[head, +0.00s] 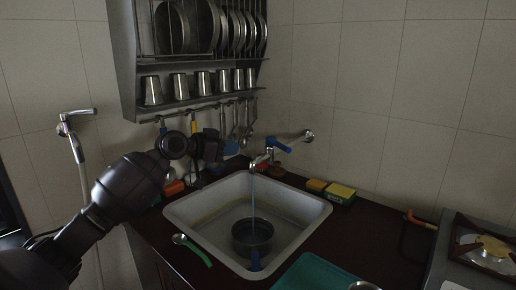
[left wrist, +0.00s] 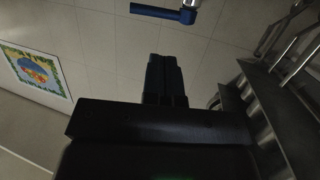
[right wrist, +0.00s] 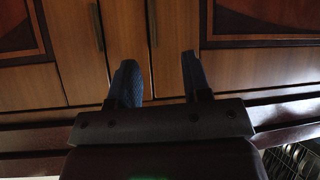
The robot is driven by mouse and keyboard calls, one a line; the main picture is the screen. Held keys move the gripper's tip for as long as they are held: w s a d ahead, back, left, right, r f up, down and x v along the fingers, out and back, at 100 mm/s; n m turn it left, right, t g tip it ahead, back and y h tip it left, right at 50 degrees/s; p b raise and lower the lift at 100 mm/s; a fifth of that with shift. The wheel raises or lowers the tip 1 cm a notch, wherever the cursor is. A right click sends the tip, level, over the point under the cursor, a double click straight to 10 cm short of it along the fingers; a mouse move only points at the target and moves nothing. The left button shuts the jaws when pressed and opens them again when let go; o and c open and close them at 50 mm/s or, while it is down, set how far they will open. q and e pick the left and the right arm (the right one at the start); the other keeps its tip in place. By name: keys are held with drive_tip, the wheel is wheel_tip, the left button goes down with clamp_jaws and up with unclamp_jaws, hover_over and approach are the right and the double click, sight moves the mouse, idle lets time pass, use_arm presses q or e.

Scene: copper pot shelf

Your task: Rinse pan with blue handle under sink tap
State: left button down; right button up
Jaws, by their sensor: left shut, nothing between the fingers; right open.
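The pan (head: 252,238) sits in the sink (head: 188,218) near its front side, with its blue handle (head: 255,262) pointing toward me. A thin stream of water (head: 253,195) falls from the tap (head: 262,160) into the pan. The tap has a blue lever (head: 281,144), which also shows at the top of the left wrist view (left wrist: 165,13). My left gripper (head: 217,148) is shut and empty, left of the tap and above the sink's back edge. Its closed fingers show in the left wrist view (left wrist: 165,78). My right gripper (right wrist: 158,80) is open and empty, facing wooden cabinet doors.
A metal rack (head: 195,105) with plates, cups and hanging utensils is behind my left arm. Sponges (head: 340,192) lie right of the sink. A green-handled utensil (head: 195,250) lies by the sink's front left edge. A teal board (head: 315,274) and a stove (head: 480,256) are to the right.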

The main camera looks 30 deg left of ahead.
use_arm(q)
drive_tip(key=h+b, duration=0.1)
drive_tip(key=b, duration=0.1)
approach(280, 147)
drive_tip(key=shift+m, duration=0.3)
drive_tip(key=x, duration=0.7)
drive_tip(key=shift+w+d+f, duration=0.1)
drive_tip(key=shift+w+d, duration=0.1)
drive_tip(key=shift+d, duration=0.05)
